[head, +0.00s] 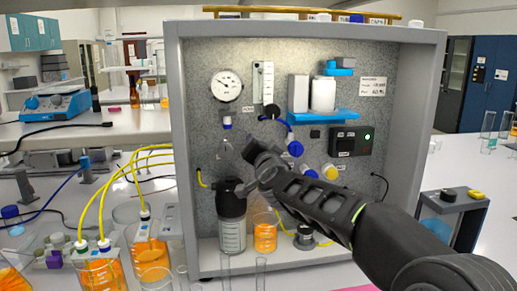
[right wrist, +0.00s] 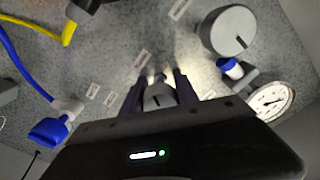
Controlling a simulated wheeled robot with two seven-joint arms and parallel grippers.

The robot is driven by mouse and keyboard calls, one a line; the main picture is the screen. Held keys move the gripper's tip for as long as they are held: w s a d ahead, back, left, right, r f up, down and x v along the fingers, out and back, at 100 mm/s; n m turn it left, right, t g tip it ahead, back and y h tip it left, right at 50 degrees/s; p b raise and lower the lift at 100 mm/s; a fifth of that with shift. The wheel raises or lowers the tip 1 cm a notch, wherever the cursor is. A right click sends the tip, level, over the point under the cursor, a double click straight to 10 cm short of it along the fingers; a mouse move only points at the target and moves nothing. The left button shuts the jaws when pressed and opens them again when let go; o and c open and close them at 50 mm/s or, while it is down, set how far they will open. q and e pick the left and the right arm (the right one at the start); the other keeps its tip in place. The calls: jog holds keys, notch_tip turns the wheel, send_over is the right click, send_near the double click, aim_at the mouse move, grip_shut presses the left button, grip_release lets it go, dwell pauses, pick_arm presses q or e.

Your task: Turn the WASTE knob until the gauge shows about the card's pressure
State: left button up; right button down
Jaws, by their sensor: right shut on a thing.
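The grey panel carries a white round gauge (head: 226,86) at its upper left; its needle reading is too small to tell for sure. It also shows at the right of the right wrist view (right wrist: 270,102). A white card (head: 372,87) is at the panel's upper right, its writing too small to read. My right gripper (head: 262,163) reaches in from the right below the gauge. In the right wrist view its fingers (right wrist: 158,88) are shut on a grey knob (right wrist: 158,97); I cannot read its label. The knob is mostly hidden in the head view. My left gripper is not in view.
A dark-capped bottle (head: 231,220) and a beaker of orange liquid (head: 265,235) stand below the gripper.

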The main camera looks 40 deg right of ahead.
dwell(0.5)
jog(key=c, duration=0.9)
grip_release()
jog(key=shift+b+v, duration=0.4)
jog(key=shift+v, duration=3.5)
